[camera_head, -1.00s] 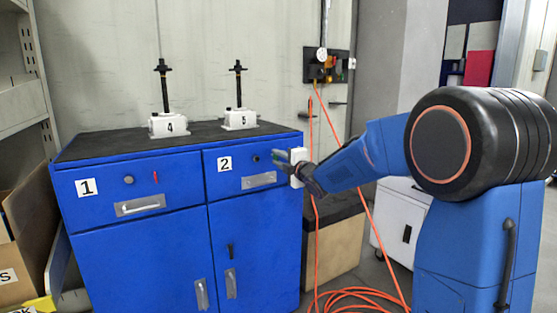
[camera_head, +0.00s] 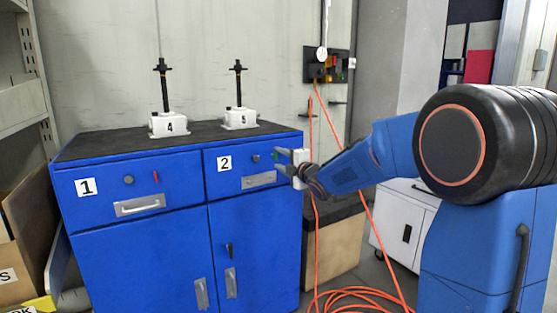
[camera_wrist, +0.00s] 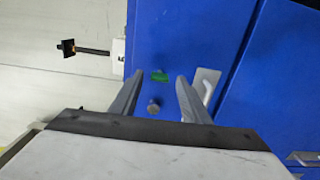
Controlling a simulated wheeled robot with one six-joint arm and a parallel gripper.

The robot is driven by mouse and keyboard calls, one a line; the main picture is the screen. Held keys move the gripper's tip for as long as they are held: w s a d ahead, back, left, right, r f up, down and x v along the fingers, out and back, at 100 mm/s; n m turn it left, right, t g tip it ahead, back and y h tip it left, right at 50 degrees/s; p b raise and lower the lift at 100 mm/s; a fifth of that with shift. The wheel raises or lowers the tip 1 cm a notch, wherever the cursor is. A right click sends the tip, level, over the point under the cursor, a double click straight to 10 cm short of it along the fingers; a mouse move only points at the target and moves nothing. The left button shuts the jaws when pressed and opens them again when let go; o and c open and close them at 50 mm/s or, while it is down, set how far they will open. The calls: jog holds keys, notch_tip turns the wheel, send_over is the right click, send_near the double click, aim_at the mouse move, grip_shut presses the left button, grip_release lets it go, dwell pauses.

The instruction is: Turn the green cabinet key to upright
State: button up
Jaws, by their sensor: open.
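The green key (camera_head: 277,155) shows as a small patch at drawer 2, right of the round knob (camera_head: 256,157), partly behind my fingers. In the wrist view the green key (camera_wrist: 159,75) is a short green piece ahead of the gap between my fingers, with the grey knob (camera_wrist: 153,105) below it. The key's exact tilt is too small to tell. My gripper (camera_head: 284,160) is open and empty in front of the right end of drawer 2. In the wrist view my gripper (camera_wrist: 155,90) has its fingers spread, the key apart from both.
The drawer handle (camera_wrist: 207,83) lies close to the right-hand finger in the wrist view. A red key (camera_head: 155,176) is on drawer 1. Screw jacks 4 (camera_head: 168,124) and 5 (camera_head: 240,119) stand on the cabinet top. An orange hose (camera_head: 313,220) hangs right of the cabinet.

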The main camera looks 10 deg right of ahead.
jog(key=v, duration=1.5)
jog(key=shift+s, duration=0.35)
jog(key=shift+d, duration=0.15)
jog(key=s+d+f+m+g+h, duration=0.3)
jog(key=s+f+m+h, duration=0.1)
jog(key=s+m, duration=0.35)
jog(key=s+d+f+m+g+h, duration=0.2)
jog(key=s+d+f+m+h, duration=0.15)
jog(key=s+m, duration=0.4)
jog(key=s+a+f+m+g, duration=0.1)
jog(key=s+f+m+g, duration=0.1)
jog(key=s, duration=0.6)
jog(key=s+a+f+m+g+y, duration=0.1)
jog(key=s+a+f+m+g, duration=0.1)
jog(key=s+f, duration=0.3)
jog(key=s+a+f+m+g+y, duration=0.1)
jog(key=s+a+f+m+g, duration=0.1)
jog(key=s, duration=0.9)
jog(key=shift+s+f+m+g, duration=0.25)
jog(key=shift+f+m+g, duration=0.15)
jog(key=shift+f+g, duration=0.35)
